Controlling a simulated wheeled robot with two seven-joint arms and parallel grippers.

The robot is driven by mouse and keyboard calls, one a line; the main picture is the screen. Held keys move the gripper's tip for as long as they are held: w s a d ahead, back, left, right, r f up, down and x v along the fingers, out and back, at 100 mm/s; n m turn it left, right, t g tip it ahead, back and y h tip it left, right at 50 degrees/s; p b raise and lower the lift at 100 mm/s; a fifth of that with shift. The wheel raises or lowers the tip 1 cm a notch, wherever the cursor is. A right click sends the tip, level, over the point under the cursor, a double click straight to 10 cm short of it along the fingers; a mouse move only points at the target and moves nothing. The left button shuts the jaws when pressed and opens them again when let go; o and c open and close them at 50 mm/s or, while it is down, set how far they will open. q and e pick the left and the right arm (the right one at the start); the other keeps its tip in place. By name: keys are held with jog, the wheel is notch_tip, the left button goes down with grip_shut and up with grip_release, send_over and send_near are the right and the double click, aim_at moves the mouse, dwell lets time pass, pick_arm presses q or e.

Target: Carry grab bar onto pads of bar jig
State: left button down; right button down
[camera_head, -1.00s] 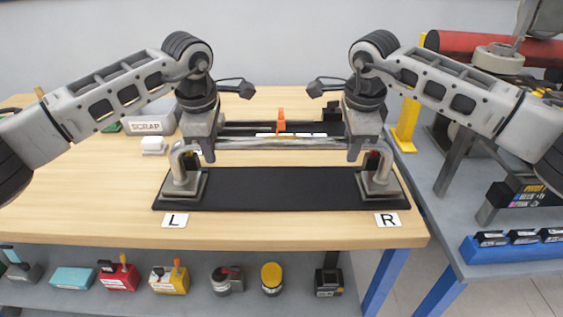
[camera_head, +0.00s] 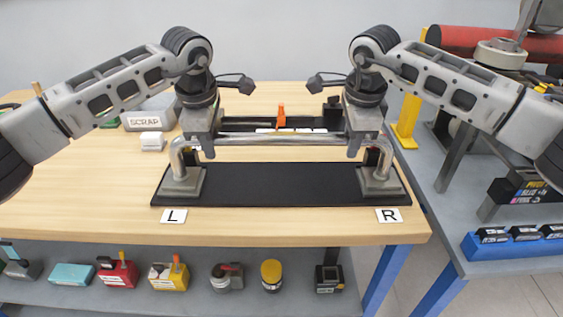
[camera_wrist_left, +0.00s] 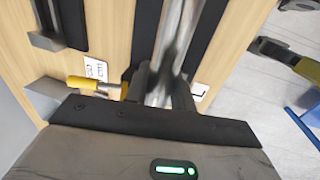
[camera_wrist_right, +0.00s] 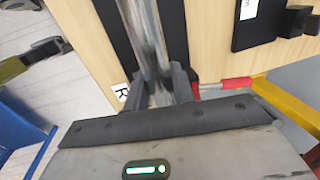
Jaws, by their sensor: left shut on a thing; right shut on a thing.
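The grab bar (camera_head: 280,139) is a shiny metal tube with a leg bent down at each end. It lies level, left to right, over the long black plate (camera_head: 280,185) of the jig. Its legs come down at the grey end blocks, left (camera_head: 183,183) and right (camera_head: 380,181); I cannot tell whether legs and blocks touch. My left gripper (camera_head: 208,150) is shut on the bar near its left bend, and my right gripper (camera_head: 354,148) near its right bend. The bar runs between the fingers in the left wrist view (camera_wrist_left: 172,55) and right wrist view (camera_wrist_right: 147,45).
The "L" (camera_head: 173,216) and "R" (camera_head: 389,215) labels lie at the table's front edge. Behind the bar are a dark fixture with an orange upright (camera_head: 281,116) and a SCRAP box (camera_head: 148,121). A side bench (camera_head: 470,235) stands right. The table's left side is mostly clear.

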pick_arm(q)
jog(key=c, duration=1.2)
grip_release()
pick_arm(e)
jog(key=c, duration=1.2)
grip_release()
pick_arm(q)
jog(key=o, duration=0.6)
pick_arm(e)
jog(key=shift+o, duration=0.2)
pick_arm(q)
jog(key=shift+s+f, duration=0.1)
jog(key=shift+f, duration=0.1)
pick_arm(e)
jog(key=shift+s+f, duration=0.1)
jog(key=shift+f, duration=0.1)
jog(key=shift+f+b, duration=0.65)
jog(key=shift+b, duration=0.2)
jog(key=o, duration=0.5)
pick_arm(q)
jog(key=r, duration=0.4)
jog(key=s+r, duration=0.1)
jog(key=r, duration=0.3)
jog(key=s+r, duration=0.1)
jog(key=r, duration=0.3)
jog(key=shift+s, duration=0.1)
pick_arm(e)
jog(key=shift+o, duration=0.2)
